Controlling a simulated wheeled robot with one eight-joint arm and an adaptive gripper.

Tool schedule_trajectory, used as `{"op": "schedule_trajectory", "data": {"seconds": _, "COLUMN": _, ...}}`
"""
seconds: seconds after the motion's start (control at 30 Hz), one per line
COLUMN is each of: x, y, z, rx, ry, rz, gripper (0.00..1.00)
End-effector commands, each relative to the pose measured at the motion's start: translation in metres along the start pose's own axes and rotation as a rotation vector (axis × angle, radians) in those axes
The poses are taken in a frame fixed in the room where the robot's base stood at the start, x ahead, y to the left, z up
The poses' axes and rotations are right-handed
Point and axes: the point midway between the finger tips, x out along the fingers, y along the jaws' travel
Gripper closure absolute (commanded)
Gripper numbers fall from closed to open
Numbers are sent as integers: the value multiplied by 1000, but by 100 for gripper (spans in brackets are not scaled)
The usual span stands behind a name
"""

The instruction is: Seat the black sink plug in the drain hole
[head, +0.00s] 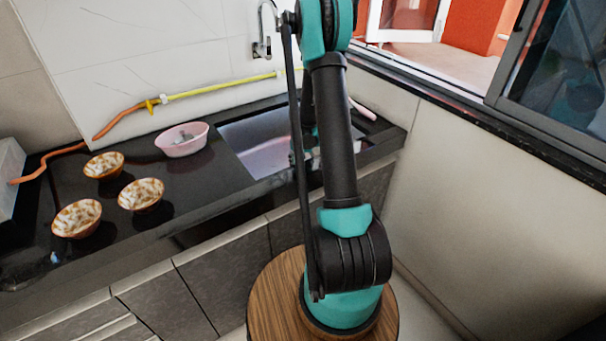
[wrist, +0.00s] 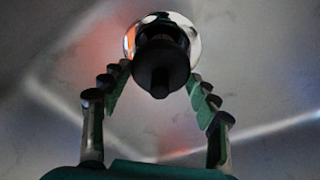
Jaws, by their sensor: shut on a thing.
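The black sink plug (wrist: 161,62) shows in the wrist view between the fingertips of my gripper (wrist: 160,80), which is shut on it. In the head view the sink basin (head: 246,139) is partly hidden by my arm; the plug and drain cannot be made out there.
A pink basin (head: 181,142) and several patterned bowls, one of them nearest the front (head: 77,218), stand on the black counter (head: 200,190) left of the sink. A yellow and orange hose (head: 220,87) lies along the wall. A tap (head: 262,45) is on the wall above the sink.

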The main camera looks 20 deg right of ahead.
Motion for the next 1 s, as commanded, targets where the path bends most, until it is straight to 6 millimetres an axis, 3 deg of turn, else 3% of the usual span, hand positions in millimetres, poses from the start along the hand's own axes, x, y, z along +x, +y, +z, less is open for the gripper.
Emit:
{"op": "schedule_trajectory", "data": {"seconds": 0.17, "x": 9, "y": 0, "z": 1, "rx": 0, "ry": 0, "rz": 0, "gripper": 69}}
{"op": "schedule_trajectory", "data": {"seconds": 0.47, "x": 41, "y": 0, "z": 6, "rx": 0, "ry": 0, "rz": 0, "gripper": 69}}
{"op": "schedule_trajectory", "data": {"seconds": 1.0, "x": 49, "y": 0, "z": 8, "rx": 0, "ry": 0, "rz": 0, "gripper": 69}}
